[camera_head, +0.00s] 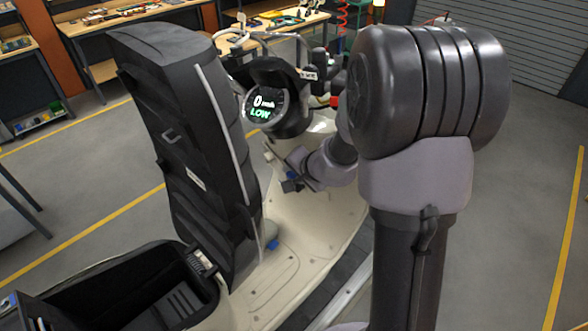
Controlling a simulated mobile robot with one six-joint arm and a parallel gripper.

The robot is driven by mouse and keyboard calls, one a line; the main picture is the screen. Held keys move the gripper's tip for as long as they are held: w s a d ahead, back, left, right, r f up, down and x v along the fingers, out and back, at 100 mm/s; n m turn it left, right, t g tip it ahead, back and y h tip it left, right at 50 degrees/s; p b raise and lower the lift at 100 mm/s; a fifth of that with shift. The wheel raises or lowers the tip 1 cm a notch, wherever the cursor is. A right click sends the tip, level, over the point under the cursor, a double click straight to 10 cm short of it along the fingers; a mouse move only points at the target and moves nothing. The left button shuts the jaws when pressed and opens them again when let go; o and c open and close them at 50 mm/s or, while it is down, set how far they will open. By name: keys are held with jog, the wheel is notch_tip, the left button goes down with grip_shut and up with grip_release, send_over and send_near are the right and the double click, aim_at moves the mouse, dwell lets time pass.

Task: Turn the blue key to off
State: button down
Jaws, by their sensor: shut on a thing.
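A scooter's round display (265,105) is lit and reads 0 and LOW, below the handlebars. My arm reaches in from the right, and my gripper (290,180) is low in front of the scooter's front column, below the display. A small blue piece, apparently the blue key (292,176), shows at my fingertips, and my gripper is shut on it. The key is mostly hidden by the fingers, so its turn angle and its markings cannot be read.
The scooter's dark seat (185,150) is tipped upright left of my gripper, over an open storage bin (120,290). The pale footboard (310,225) lies below. Workbenches (125,22) stand behind.

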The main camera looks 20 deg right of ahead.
jog(key=shift+w+r+g+p, duration=0.2)
jog(key=shift+g+p, duration=0.6)
jog(key=shift+p, duration=1.8)
jog(key=shift+s+f, duration=0.1)
jog(key=shift+r+n+p, duration=0.2)
jog(key=shift+n+p, duration=0.1)
jog(key=shift+p, duration=0.4)
jog(key=g+p, duration=0.1)
jog(key=p, duration=0.2)
jog(key=shift+a+h+p, duration=0.1)
jog(key=shift+h+p, duration=0.2)
jog(key=shift+h, duration=0.1)
jog(key=g+p, duration=0.1)
jog(key=p, duration=0.7)
jog(key=shift+r+g+p, duration=0.15)
jog(key=shift+g+p, duration=0.15)
jog(key=shift+p, duration=0.05)
jog(key=shift+w, duration=0.2)
jog(key=shift+s+p, duration=0.1)
jog(key=shift+p, duration=0.35)
